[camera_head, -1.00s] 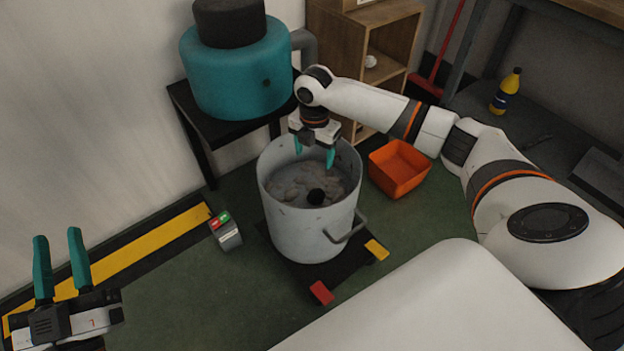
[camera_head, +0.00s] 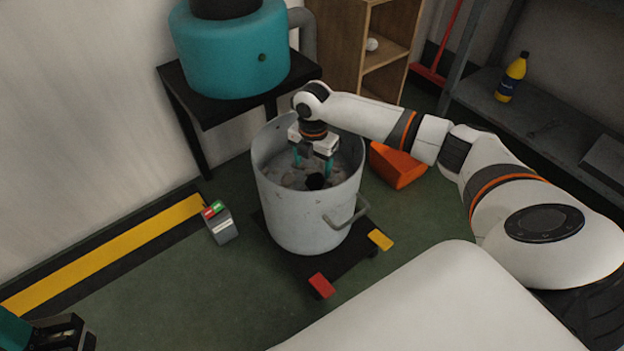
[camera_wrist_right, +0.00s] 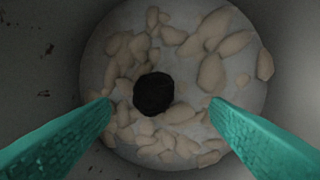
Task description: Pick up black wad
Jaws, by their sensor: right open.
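The black wad (camera_head: 315,181) is a small dark round lump inside the grey metal pot (camera_head: 300,222). It lies on a layer of pale lumps (camera_wrist_right: 210,70) at the bottom. My right gripper (camera_head: 313,165) points down inside the pot, above the wad. In the right wrist view, the wad (camera_wrist_right: 153,93) shows between the two teal fingers, nearer the left one, with clear gaps on both sides. The right gripper is open and empty. My left gripper (camera_head: 38,334) is cut off at the bottom left corner, so its jaws cannot be judged.
The pot's wall surrounds my right gripper. The pot stands on a dark base with a red pedal (camera_head: 320,285) and a yellow pedal (camera_head: 380,240). An orange bin (camera_head: 397,167) is to its right. A teal tank (camera_head: 230,55) on a black table stands behind. A button box (camera_head: 222,226) is at left.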

